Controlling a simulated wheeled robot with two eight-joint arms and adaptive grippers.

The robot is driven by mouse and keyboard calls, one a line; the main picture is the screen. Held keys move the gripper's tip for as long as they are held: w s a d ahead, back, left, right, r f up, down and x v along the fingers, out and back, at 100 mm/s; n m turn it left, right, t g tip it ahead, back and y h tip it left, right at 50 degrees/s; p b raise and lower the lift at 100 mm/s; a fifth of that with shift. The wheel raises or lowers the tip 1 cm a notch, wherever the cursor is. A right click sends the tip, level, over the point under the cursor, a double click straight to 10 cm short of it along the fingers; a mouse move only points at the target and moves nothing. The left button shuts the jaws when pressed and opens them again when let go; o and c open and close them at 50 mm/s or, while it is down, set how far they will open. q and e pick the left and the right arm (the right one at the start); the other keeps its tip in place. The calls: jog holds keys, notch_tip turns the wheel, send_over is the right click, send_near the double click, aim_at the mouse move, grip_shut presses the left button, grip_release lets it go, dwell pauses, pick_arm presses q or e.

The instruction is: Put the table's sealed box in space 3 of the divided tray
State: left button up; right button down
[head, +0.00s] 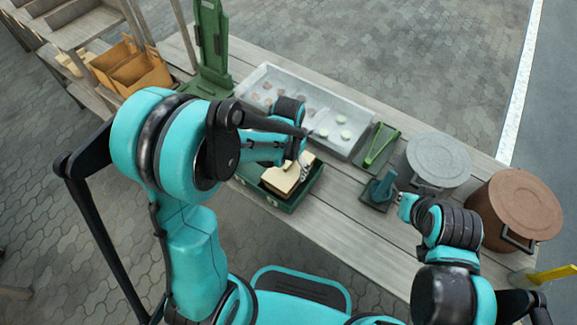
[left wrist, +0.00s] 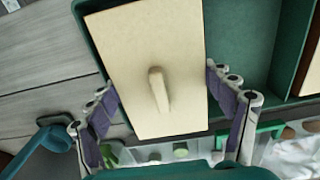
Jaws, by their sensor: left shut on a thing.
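The sealed box (head: 283,179) is cream and flat-topped; in the left wrist view the box (left wrist: 140,45) has a raised, handle-like bar on top. My left gripper (left wrist: 160,88) is shut on it, with a finger on each side. The box is over the green divided tray (head: 291,208); I cannot tell whether it touches the tray floor. In the left wrist view the tray (left wrist: 240,50) shows a bare compartment right of the box. The space numbers are not readable. My right gripper (head: 405,205) is mostly hidden by its wrist; its fingers are unclear.
A pale shallow tray (head: 352,112) with several small discs lies behind the green tray. A green tool (head: 380,148) and a dark teal tool (head: 383,188) lie to the right. Grey (head: 436,160) and brown (head: 520,203) lidded bins stand farther right. A green stand (head: 212,50) is at back left.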

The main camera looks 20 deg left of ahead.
pick_arm(q)
jog(key=shift+f+b, duration=0.35)
jog(key=shift+f, duration=0.15)
jog(key=o, duration=1.2)
jog(key=shift+c, duration=0.2)
jog(key=shift+r, duration=0.1)
